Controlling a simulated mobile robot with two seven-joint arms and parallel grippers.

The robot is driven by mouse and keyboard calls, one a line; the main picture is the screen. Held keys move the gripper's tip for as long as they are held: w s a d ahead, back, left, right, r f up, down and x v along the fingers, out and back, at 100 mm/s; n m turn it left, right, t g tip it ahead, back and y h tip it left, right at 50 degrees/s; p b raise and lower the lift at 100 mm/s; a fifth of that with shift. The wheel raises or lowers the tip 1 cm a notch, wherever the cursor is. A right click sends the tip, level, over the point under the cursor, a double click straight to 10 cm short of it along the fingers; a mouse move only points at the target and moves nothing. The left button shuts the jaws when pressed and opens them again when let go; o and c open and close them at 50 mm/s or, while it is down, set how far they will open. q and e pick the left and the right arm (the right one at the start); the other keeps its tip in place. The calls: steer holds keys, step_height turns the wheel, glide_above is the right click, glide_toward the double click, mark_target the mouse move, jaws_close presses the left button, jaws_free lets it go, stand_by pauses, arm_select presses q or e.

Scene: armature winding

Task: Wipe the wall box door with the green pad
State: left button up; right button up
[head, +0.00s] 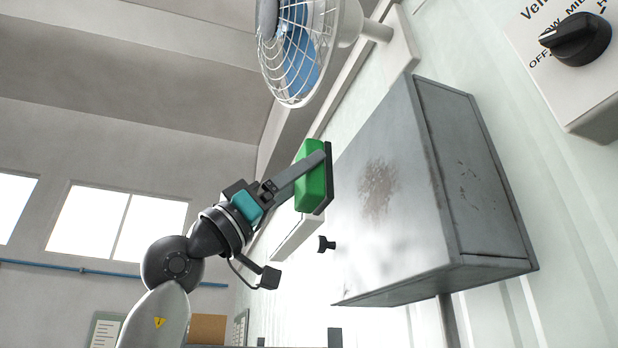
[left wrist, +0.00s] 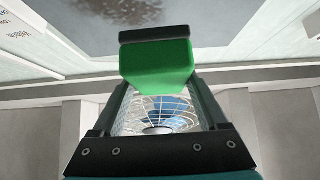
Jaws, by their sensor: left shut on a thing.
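The grey metal wall box (head: 480,190) is fixed to the wall at the right of the head view. Its door (head: 395,245) faces left, with a brown smudge (head: 378,187) on it and a small black knob (head: 326,244) near its lower left edge. My left gripper (head: 318,165) is shut on the green pad (head: 308,178), which has a dark face turned toward the door. The pad stands to the left of the door and looks apart from it. In the left wrist view the pad (left wrist: 158,68) sits between the fingers, with the smudge (left wrist: 120,10) beyond it. My right gripper is not in view.
A wall fan (head: 300,50) with a white cage is above the box. A rotary switch (head: 575,40) on a white panel is at the upper right. A pipe (head: 448,320) runs down below the box.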

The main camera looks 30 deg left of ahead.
mark_target(302, 209)
arm_select(q)
steer(key=shift+w+a+r+p, duration=0.1)
steer(key=shift+w+a+p, duration=0.2)
steer(key=shift+w+a, duration=0.5)
steer(key=f, duration=0.3)
steer(key=f+b, duration=0.1)
steer(key=f, duration=0.1)
steer(key=shift+s+d+f, duration=0.2)
steer(key=shift+s+d, duration=0.15)
steer(key=f+b, duration=0.3)
steer(key=shift+s+d+f, duration=0.1)
steer(key=shift+s+d, duration=0.1)
steer(key=shift+w+d+p, duration=0.9)
steer(key=shift+w+d, duration=0.4)
steer(key=shift+w, duration=0.2)
steer(key=shift+w+d+p, duration=0.3)
steer(key=shift+w+d, duration=0.35)
steer(key=shift+w, duration=0.15)
steer(key=shift+s, duration=0.1)
